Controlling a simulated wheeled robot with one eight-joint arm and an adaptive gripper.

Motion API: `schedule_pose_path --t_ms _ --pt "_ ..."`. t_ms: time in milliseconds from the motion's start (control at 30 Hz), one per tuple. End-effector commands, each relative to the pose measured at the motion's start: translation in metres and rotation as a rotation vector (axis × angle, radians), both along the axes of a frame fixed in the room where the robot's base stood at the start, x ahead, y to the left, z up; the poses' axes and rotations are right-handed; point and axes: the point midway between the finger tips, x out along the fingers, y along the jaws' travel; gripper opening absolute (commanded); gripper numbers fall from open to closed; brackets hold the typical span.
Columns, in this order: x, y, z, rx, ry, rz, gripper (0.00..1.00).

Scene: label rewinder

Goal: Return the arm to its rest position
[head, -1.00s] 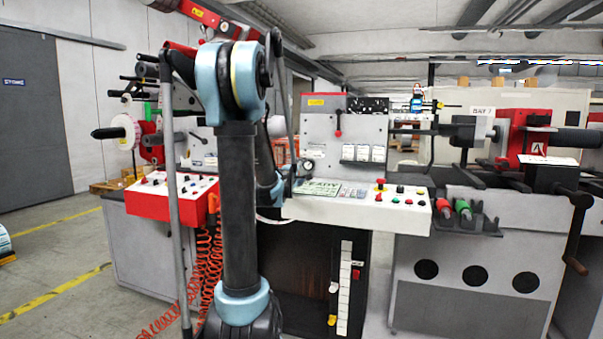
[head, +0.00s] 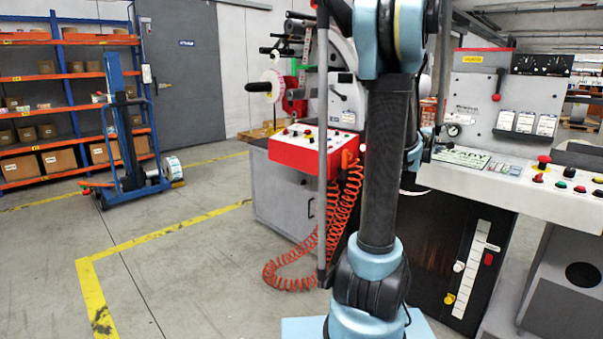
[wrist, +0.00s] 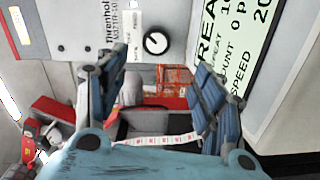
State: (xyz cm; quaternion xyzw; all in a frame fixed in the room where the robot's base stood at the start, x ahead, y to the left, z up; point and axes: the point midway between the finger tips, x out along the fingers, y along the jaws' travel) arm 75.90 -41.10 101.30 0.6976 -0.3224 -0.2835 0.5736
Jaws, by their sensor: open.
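My arm (head: 380,180) stands upright in the head view, in front of the label rewinder machine (head: 500,100). My gripper is hidden behind the arm or out of frame there. In the wrist view my gripper (wrist: 155,95) is open, with its two blue and dark fingers well apart. I see nothing held between the fingers. Past them show a red and grey part of the scene and a white strip with red marks (wrist: 155,140). The machine's display (wrist: 243,50) is at the upper right of the wrist view, and a round black knob (wrist: 156,42) is near the top.
A red control box (head: 300,150) with coiled orange hoses (head: 325,225) is left of my arm. The button panel (head: 560,185) is at right. Orange shelves (head: 65,75) and a blue lift truck (head: 125,150) stand at far left. Floor between them and the machine is clear.

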Motion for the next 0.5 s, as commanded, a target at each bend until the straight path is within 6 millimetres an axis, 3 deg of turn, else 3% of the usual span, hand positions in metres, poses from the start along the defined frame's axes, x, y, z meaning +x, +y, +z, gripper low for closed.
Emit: schedule_pose_path --t_ms 267,500 --pt "-0.046 0.061 -0.017 0.249 -0.078 -0.080 0.62" --pt "-0.093 0.120 -0.057 0.501 -0.079 -0.148 0.62"
